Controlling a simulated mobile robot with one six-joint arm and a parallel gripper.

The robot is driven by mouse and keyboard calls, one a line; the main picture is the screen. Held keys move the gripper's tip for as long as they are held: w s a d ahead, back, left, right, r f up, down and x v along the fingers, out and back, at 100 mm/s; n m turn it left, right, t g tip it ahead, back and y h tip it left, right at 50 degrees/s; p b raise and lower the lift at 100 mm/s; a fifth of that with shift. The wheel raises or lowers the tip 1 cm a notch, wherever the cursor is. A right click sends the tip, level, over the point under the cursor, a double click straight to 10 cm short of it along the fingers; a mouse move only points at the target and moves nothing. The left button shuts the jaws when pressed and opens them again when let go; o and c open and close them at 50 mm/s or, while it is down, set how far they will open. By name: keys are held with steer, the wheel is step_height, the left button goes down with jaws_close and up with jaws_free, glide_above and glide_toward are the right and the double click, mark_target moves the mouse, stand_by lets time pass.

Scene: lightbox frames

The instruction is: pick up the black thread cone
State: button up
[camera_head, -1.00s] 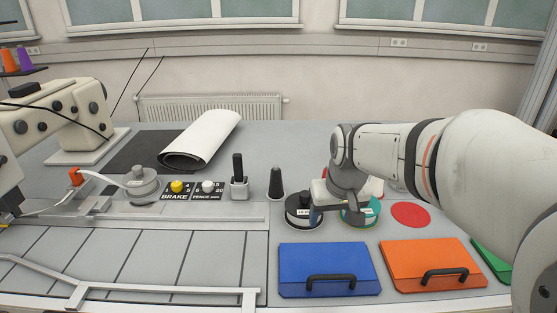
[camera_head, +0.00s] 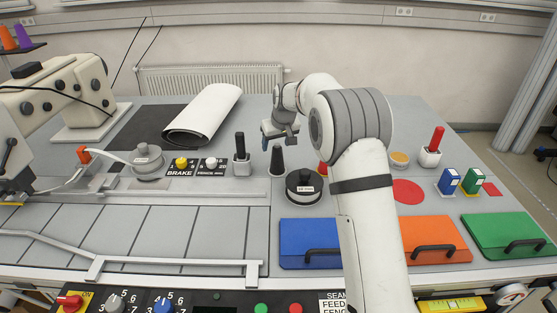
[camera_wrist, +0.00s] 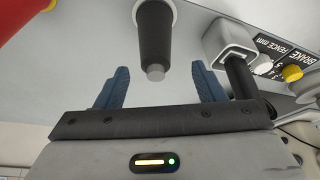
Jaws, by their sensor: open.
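The black thread cone (camera_head: 277,160) stands upright on the grey table, between a black-handled lever block and a black round tin. In the wrist view the cone (camera_wrist: 156,38) lies lengthwise between the lines of the two blue fingers, its grey tip toward my gripper and its pale base away. My gripper (camera_head: 268,140) is open and empty, just behind and above the cone in the head view. In the wrist view the open fingers (camera_wrist: 159,70) stand on either side of the cone's tip with gaps. I cannot tell whether anything touches.
The lever block (camera_head: 241,168) stands close left of the cone; it also shows beside the right finger in the wrist view (camera_wrist: 232,40). The black tin (camera_head: 304,188) is close at front right. A red object (camera_wrist: 18,14) shows at the wrist view's corner. Blue folder (camera_head: 308,235) lies in front.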

mark_target(277, 153)
steer(key=x, duration=0.2)
steer(key=p+x, duration=0.2)
steer(key=x, duration=0.1)
steer(key=shift+d+f, duration=0.3)
steer(key=shift+f, duration=0.1)
steer(key=shift+s, duration=0.1)
steer(key=c, duration=1.1)
steer(key=shift+r, duration=0.1)
